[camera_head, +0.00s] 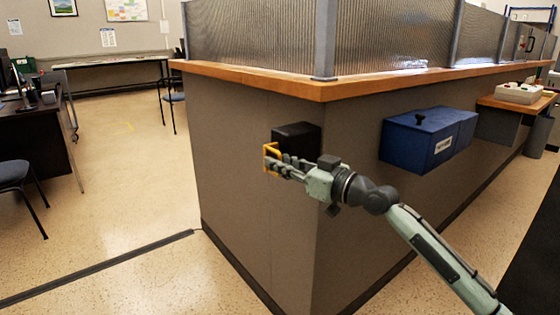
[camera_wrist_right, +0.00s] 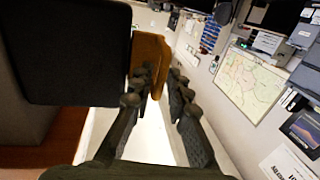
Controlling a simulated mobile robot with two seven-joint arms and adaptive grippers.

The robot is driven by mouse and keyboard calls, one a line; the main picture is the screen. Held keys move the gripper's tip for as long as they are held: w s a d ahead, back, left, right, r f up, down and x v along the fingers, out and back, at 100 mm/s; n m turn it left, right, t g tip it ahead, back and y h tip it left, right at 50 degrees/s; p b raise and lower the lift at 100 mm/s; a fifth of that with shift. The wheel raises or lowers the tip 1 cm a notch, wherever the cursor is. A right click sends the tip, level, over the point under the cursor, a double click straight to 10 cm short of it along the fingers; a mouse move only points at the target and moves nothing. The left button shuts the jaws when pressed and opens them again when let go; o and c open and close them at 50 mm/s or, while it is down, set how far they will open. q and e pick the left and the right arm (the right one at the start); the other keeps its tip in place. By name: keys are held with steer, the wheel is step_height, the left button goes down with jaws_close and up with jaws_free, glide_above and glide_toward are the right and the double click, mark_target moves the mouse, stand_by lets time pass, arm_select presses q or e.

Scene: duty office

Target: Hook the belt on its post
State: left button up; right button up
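A black box (camera_head: 297,138) is fixed to the grey counter wall near its corner. A yellow-orange belt end (camera_head: 271,150) shows at its left side. In the right wrist view the black box (camera_wrist_right: 65,50) fills the upper left, and the orange piece (camera_wrist_right: 150,55) is beside it. My right gripper (camera_head: 284,166) is at the orange piece. Its fingertips (camera_wrist_right: 162,75) are close together, with the piece filling the gap between them. No belt strip shows clearly, and I cannot make out a post. My left gripper is out of view.
The counter's wooden top (camera_head: 330,88) carries ribbed glass panels. A blue box (camera_head: 427,138) is fixed to the wall right of my arm. A dark floor strip (camera_head: 100,268) runs left from the counter. Open floor (camera_head: 140,180) lies left, with chairs and a desk beyond.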

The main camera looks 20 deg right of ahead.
jaws_close()
stand_by(0.5)
